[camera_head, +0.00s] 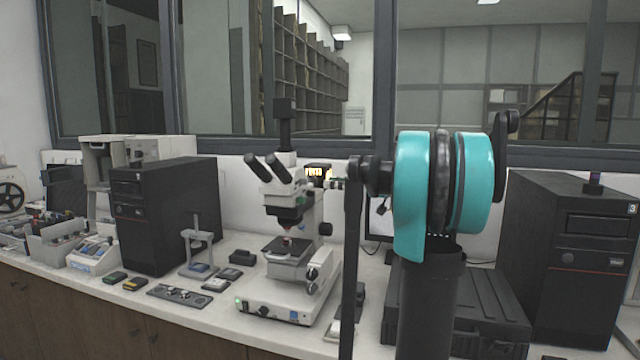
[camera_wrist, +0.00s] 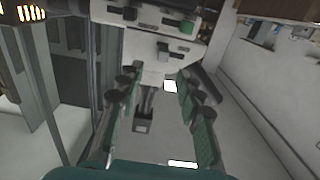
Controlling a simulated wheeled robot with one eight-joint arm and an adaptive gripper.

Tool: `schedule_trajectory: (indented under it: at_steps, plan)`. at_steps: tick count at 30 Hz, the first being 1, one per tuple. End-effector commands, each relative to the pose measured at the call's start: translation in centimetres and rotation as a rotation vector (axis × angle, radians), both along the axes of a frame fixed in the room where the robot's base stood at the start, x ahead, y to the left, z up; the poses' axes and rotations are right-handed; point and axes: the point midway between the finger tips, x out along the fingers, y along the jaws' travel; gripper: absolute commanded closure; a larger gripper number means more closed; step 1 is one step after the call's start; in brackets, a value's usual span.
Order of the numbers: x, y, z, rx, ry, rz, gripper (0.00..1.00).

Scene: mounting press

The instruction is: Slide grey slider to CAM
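The white microscope (camera_head: 300,225) stands on the bench in the head view, left of my teal arm. I cannot make out a grey slider or a CAM mark with certainty. My gripper (camera_wrist: 157,75) is open in the wrist view, with its two green-and-dark fingers well apart. A pale surface and a small dark-grey part (camera_wrist: 143,122) show between the fingers. I cannot tell what that part is or whether anything touches it. In the head view, my arm blocks much of the area right of the microscope, and the gripper cannot be made out clearly.
A black computer tower (camera_head: 165,215) stands left of the microscope and another (camera_head: 568,262) at the far right. A dark ribbed case (camera_head: 490,320) lies behind my arm. Small items lie along the bench front.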

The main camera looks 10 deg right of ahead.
Motion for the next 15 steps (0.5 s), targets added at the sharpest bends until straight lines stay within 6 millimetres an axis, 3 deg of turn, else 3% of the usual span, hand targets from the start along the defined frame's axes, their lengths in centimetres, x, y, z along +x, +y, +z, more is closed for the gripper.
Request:
schedule_trajectory:
  at_steps: [6,15]
  plan:
    - [-1.6,-3.0,0.0,0.000,0.000,-0.002,0.64]
    - [-2.3,-4.0,0.0,0.000,0.000,0.000,0.64]
